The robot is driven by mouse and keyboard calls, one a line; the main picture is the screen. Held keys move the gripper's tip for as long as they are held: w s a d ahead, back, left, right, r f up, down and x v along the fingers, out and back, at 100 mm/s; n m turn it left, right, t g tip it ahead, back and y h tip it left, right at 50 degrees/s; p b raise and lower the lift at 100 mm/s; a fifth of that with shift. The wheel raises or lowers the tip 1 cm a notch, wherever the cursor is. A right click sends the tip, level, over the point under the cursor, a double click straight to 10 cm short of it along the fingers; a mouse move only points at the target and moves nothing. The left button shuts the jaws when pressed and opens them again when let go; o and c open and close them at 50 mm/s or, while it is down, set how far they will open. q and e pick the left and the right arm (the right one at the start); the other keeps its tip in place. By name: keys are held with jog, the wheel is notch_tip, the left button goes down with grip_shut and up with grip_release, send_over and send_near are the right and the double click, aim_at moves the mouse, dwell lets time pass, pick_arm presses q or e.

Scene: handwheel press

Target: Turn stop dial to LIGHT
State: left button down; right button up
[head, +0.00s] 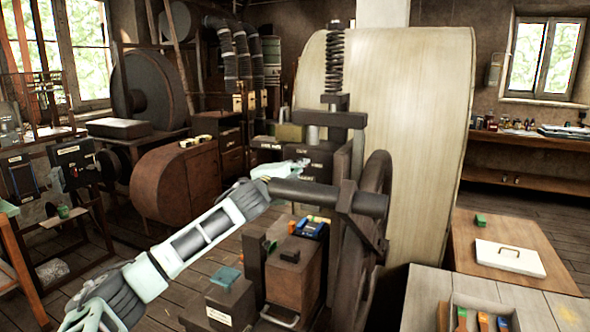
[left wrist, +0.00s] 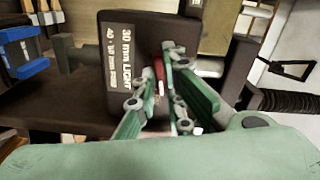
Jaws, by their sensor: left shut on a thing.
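In the left wrist view, a dark box (left wrist: 115,80) carries pale lettering that reads "30 mm LIGHT" on its first line; the second line is too small to read surely. A red part of the stop dial (left wrist: 159,69) shows at the fingertips of my left gripper (left wrist: 165,75), just beside the lettering. The green fingers are closed on the dial and hide most of it, so its setting cannot be told. In the head view, my left gripper (head: 296,172) reaches the press behind its dark horizontal bar; the dial is hidden there. My right gripper is not in view.
The press has a spoked handwheel (head: 375,200) and a tall spring (head: 334,60), close right of my left gripper. A large pale drum (head: 430,130) stands behind. A bench with coloured pieces (head: 480,320) is at front right.

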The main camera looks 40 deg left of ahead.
pick_arm(q)
jog(key=shift+f+n+p, duration=0.15)
jog(key=shift+n+p, duration=1.05)
jog(key=shift+n, duration=6.5)
jog(key=c, duration=1.9)
grip_release()
jog(key=shift+o, duration=0.3)
jog(key=v, duration=1.2)
